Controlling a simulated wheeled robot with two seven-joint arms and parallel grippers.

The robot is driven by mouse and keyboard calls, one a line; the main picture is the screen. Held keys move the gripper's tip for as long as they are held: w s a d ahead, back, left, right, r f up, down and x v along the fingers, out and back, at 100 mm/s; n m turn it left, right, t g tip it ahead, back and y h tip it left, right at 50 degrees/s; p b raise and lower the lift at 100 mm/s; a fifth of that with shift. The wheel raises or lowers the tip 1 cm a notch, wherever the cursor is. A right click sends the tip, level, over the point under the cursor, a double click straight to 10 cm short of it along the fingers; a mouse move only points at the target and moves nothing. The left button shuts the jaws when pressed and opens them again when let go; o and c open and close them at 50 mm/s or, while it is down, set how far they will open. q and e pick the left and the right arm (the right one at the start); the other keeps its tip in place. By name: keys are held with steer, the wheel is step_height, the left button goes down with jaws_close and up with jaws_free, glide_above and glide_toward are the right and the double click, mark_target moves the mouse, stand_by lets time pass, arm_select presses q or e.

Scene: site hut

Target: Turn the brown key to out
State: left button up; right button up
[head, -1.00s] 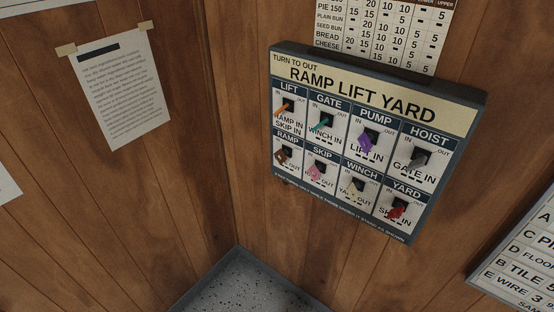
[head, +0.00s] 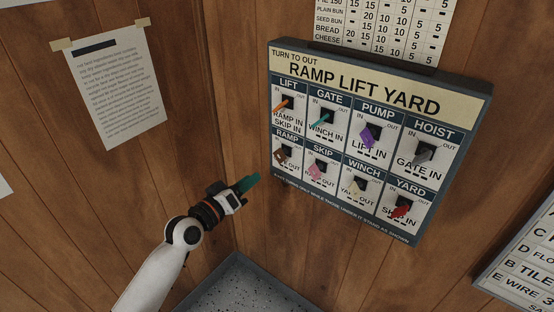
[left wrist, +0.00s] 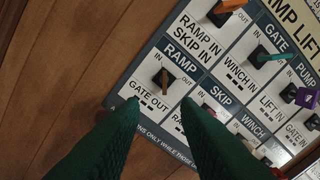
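The brown key (head: 281,155) sits in the RAMP switch, at the left of the board's lower row. In the left wrist view the brown key (left wrist: 165,78) stands just beyond my fingertips, between the IN and OUT marks; I cannot tell its setting surely. The text under it reads GATE OUT. The board (head: 360,70) is headed RAMP LIFT YARD, with TURN TO OUT above. My left gripper (head: 252,181) is below and left of the key, apart from it. Its green fingers are spread and empty in the left wrist view (left wrist: 158,108). My right gripper is not in view.
Other keys are close by: orange LIFT (head: 283,104) above, pink SKIP (head: 316,172) to the right, teal GATE (head: 321,123), purple PUMP (head: 369,137), grey HOIST (head: 423,155), cream WINCH (head: 358,188), red YARD (head: 402,208).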

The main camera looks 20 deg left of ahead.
mark_target(277, 155)
arm_select(q)
steer(key=x, duration=0.8)
steer(key=p+x, duration=0.1)
steer(key=x, duration=0.3)
steer(key=shift+d+r, duration=0.1)
steer(key=shift+r, duration=0.3)
steer(key=shift+c, duration=0.2)
jaws_close()
